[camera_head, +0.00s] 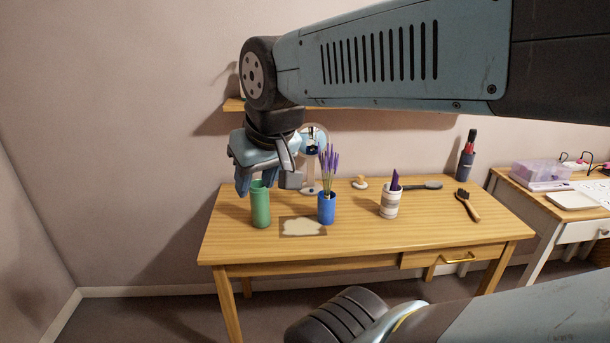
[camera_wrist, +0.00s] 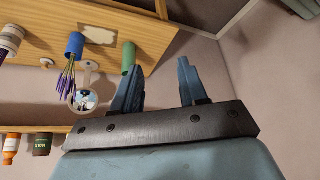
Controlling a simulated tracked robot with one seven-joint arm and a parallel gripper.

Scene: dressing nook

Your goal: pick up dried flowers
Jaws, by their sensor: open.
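The dried flowers (camera_head: 328,163) are thin stems with purple heads, standing upright in a blue cup (camera_head: 326,208) on the wooden table (camera_head: 365,240). In the wrist view the flowers (camera_wrist: 67,80) and the blue cup (camera_wrist: 75,44) are at the upper left. My gripper (camera_head: 268,184) is open and empty, above the table's left part, left of the flowers and close above a green cup (camera_head: 261,205). In the wrist view my gripper's fingers (camera_wrist: 157,85) stand wide apart with nothing between them, and the flowers are to their left.
A round mirror (camera_head: 311,172) stands behind the flowers. A pale patterned card (camera_head: 303,227) lies in front of the blue cup. A white striped cup (camera_head: 390,203), a brush (camera_head: 467,206) and a dark holder (camera_head: 466,163) are to the right. A shelf (camera_head: 234,105) is above.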

